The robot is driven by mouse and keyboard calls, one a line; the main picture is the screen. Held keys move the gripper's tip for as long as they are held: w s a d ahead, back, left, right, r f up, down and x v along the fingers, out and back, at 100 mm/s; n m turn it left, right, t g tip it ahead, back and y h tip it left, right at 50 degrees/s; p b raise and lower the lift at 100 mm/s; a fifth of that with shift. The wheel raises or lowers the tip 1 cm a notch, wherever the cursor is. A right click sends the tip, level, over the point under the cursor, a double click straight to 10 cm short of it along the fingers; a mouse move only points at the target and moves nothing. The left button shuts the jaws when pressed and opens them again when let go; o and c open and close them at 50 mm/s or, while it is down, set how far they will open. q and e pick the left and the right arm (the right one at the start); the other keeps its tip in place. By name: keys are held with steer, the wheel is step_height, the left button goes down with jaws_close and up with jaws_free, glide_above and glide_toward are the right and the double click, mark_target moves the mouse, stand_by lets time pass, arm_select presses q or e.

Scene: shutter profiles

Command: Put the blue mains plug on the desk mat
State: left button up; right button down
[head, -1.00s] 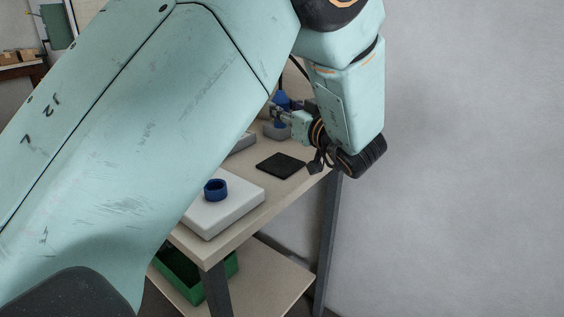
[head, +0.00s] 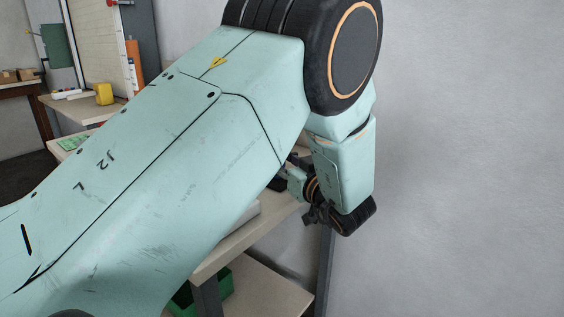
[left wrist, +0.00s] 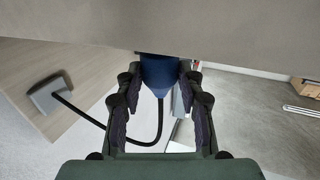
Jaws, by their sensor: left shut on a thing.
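The blue mains plug (left wrist: 160,75) is between the fingers of my left gripper (left wrist: 159,98) in the left wrist view, and the gripper is shut on it. A black cable (left wrist: 130,143) loops from below the plug towards a grey block at the left. In the head view my left gripper (head: 292,170) is mostly hidden behind my own arm, and the plug cannot be made out. A dark patch (head: 277,184) beside the gripper may be part of the desk mat, but I cannot tell. My right gripper is not in view.
The grey block (left wrist: 47,93) sits on a wood-coloured surface. In the head view my arm covers most of the table (head: 228,252). A green bin (head: 216,288) is below it. A yellow object (head: 104,94) stands on another bench at the back left.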

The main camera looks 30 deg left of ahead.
arm_select(q)
steer(key=shift+f, duration=0.1)
steer(key=o, duration=0.8)
steer(key=shift+s, duration=0.1)
steer(key=o, duration=0.4)
steer(key=shift+c, duration=0.2)
